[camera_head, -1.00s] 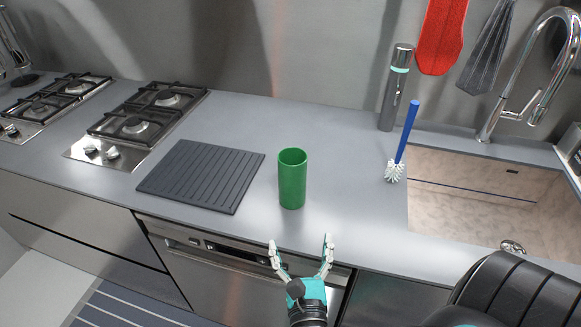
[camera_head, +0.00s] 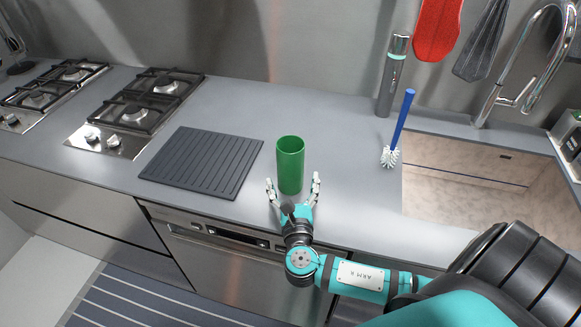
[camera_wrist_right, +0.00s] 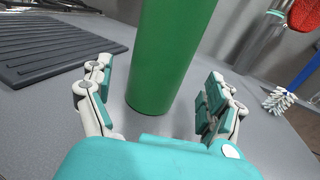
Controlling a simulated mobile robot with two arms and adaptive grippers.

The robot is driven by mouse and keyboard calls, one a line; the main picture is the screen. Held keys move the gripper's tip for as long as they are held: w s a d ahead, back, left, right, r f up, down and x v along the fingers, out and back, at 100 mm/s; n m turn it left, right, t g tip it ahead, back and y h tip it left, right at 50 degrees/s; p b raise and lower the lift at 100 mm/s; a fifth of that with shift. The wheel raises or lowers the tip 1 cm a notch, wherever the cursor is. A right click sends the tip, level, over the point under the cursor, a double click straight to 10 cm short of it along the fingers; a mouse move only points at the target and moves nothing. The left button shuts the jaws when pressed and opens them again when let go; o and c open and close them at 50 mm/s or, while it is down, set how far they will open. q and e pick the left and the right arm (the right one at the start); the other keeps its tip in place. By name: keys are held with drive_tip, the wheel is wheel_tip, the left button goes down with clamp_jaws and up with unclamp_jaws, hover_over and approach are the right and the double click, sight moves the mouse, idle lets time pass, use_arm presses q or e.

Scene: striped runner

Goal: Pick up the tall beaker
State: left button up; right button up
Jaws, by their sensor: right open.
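The tall beaker is a green cylinder (camera_head: 290,165) standing upright on the grey counter. It also shows in the right wrist view (camera_wrist_right: 165,55), where its top is cut off. My right gripper (camera_head: 293,182) is open just in front of it, with one finger toward each side of its lower part. In the right wrist view the open fingers (camera_wrist_right: 160,95) have the beaker between and just beyond them, and gaps show on both sides. My left gripper is not in view.
A dark ribbed mat (camera_head: 203,162) lies left of the beaker, with gas hobs (camera_head: 140,112) beyond. A blue-handled brush (camera_head: 398,130), a grey bottle (camera_head: 391,78) and a sink (camera_head: 470,185) are to the right. The counter (camera_head: 335,140) right of the beaker is clear.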

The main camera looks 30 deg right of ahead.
sight(290, 174)
drive_tip(key=x, duration=0.4)
drive_tip(key=shift+a+f+p, duration=0.1)
drive_tip(key=shift+f+p, duration=0.15)
drive_tip(key=shift+p, duration=0.1)
drive_tip(key=c, duration=1.4)
